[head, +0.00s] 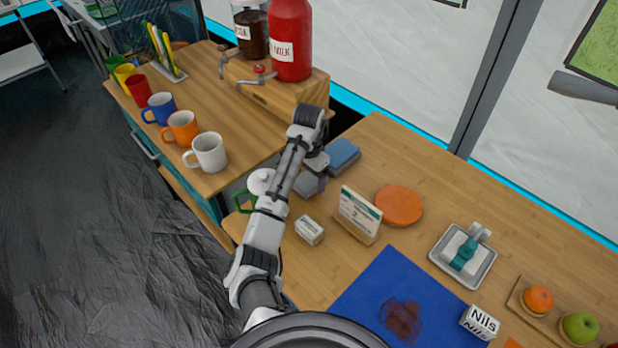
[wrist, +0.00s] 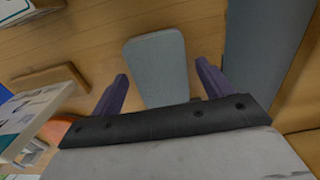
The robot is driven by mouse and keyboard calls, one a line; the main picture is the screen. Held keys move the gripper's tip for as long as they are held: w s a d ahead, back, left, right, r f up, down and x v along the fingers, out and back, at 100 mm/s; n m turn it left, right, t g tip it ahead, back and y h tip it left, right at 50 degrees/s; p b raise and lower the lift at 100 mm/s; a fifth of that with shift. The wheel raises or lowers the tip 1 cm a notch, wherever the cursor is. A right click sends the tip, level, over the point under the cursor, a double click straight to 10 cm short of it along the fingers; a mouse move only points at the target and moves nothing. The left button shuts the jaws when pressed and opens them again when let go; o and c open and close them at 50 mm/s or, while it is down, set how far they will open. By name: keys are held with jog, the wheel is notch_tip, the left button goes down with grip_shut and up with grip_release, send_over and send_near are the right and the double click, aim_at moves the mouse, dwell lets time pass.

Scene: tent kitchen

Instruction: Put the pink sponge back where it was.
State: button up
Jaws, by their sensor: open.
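I see no pink sponge in either view. My gripper (head: 316,172) is open above the near left part of the wooden table. In the wrist view its two purple fingers (wrist: 162,88) stand apart, with a flat grey pad (wrist: 157,62) showing between and beyond them. The grey pad also shows in the head view (head: 308,184), partly hidden by my arm. I cannot tell whether the fingers touch it. A blue sponge-like block (head: 343,155) lies just behind my gripper.
A blue mat (head: 365,290) with a brown stain lies nearer. Several mugs (head: 209,152) and a drink dispenser (head: 290,45) stand on the left counter.

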aim_at(309, 179)
notch_tip(309, 179, up, 11)
jog(key=p, duration=0.2)
jog(key=shift+r, duration=0.2)
